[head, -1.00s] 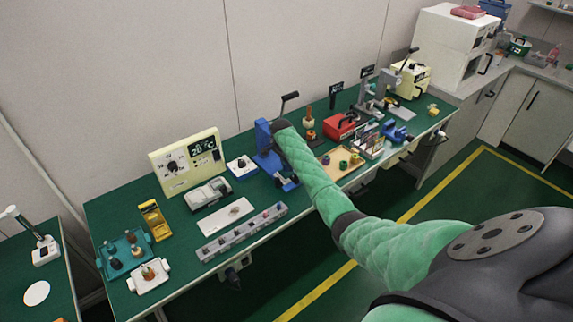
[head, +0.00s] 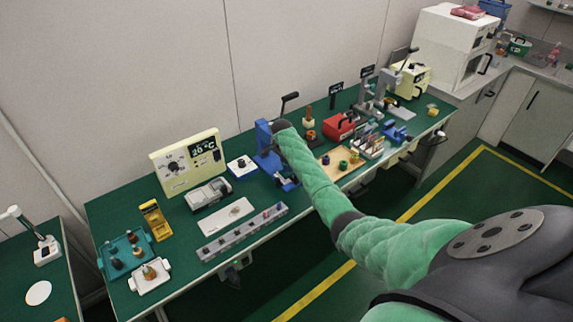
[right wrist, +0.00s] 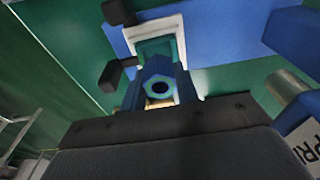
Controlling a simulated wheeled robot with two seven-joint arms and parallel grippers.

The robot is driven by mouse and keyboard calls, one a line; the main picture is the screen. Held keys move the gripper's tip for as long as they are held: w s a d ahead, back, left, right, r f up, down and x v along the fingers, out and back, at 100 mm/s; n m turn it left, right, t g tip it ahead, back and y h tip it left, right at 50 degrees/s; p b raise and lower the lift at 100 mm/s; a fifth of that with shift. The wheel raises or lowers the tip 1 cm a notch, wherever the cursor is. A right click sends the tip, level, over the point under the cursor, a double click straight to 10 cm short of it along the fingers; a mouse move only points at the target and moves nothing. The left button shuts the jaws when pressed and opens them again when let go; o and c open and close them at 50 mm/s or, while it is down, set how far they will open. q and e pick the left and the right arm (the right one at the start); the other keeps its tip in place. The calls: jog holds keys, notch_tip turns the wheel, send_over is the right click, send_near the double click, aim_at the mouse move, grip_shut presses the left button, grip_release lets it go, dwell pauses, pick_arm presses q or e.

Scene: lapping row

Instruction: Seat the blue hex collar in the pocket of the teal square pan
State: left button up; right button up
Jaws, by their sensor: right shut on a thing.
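In the right wrist view, a blue hex collar (right wrist: 160,77) with a dark round hole sits between the fingers of my right gripper (right wrist: 159,90), which is shut on it. Just beyond it is a teal square piece (right wrist: 157,48) inside a white border, which looks like the pan. The collar overlaps its near side in the picture. I cannot tell whether they touch, and the pocket is not clear. In the head view, my right arm reaches to the blue press-like fixture (head: 264,138), and hides most of the work spot. My left gripper is out of view.
Left of the arm on the green bench are a grey block strip (head: 240,232), a white plate (head: 212,221), a cream temperature box (head: 176,176) and a teal tray (head: 107,268). A red box (head: 338,127) and a wooden tray (head: 330,173) stand to the right.

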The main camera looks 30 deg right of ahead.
jog(key=shift+f, duration=0.8)
dwell(0.6)
jog(key=shift+r, duration=0.2)
jog(key=shift+r+p, duration=0.35)
jog(key=shift+p, duration=0.15)
jog(key=shift+p, duration=0.3)
dwell(0.4)
jog(key=shift+f, duration=0.3)
dwell(1.8)
jog(key=shift+r, duration=0.3)
jog(key=shift+d+f, duration=0.1)
jog(key=shift+f, duration=0.45)
dwell(1.8)
jog(key=shift+r, duration=0.4)
